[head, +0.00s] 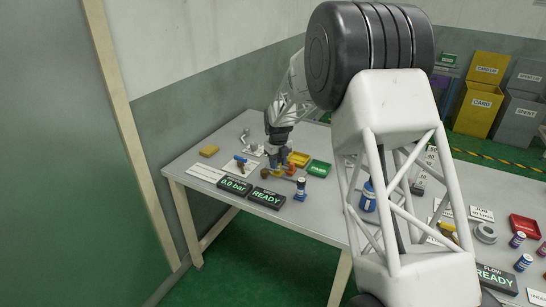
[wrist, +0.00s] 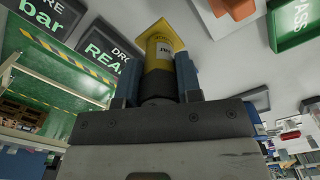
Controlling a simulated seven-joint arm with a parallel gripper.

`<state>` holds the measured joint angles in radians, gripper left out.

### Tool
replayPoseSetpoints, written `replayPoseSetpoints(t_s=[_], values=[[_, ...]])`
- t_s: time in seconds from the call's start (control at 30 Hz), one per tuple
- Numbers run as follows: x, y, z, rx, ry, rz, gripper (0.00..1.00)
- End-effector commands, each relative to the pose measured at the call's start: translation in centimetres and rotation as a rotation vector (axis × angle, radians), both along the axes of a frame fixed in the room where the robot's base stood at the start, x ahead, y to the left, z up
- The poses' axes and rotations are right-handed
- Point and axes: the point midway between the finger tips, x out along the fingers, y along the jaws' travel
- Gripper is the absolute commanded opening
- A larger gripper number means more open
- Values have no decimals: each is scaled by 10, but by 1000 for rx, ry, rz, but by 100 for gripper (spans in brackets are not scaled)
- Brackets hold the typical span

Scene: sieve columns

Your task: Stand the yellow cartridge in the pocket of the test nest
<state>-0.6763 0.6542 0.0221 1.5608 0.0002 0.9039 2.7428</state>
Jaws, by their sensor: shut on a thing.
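My gripper (wrist: 157,75) is shut on the yellow cartridge (wrist: 158,45), with one blue finger on each side of it in the wrist view. The cartridge has a white label, a dark end toward the gripper, and its yellow end points away from the palm. In the head view my gripper (head: 278,158) is low over the far part of the left table, and the cartridge is too small to make out clearly there. I cannot pick out the test nest or its pocket with certainty. A grey block with an orange part (wrist: 240,6) lies right of the cartridge in the wrist view.
A green tray (head: 319,168) and a yellow tray (head: 298,158) stand right of my gripper. Two dark displays, one reading 0.0 bar (head: 235,185) and one reading READY (head: 266,197), lie in front.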

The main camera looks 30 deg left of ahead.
Motion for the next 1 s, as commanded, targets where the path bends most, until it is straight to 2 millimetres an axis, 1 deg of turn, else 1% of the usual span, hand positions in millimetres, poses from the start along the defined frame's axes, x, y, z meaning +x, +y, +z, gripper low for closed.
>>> replayPoseSetpoints(t_s=[0.1, 0.6, 1.0], values=[[12, 9, -1, 1, 0, 0, 1], [54, 42, -7, 1, 0, 0, 1], [83, 65, -10, 0, 0, 0, 1]])
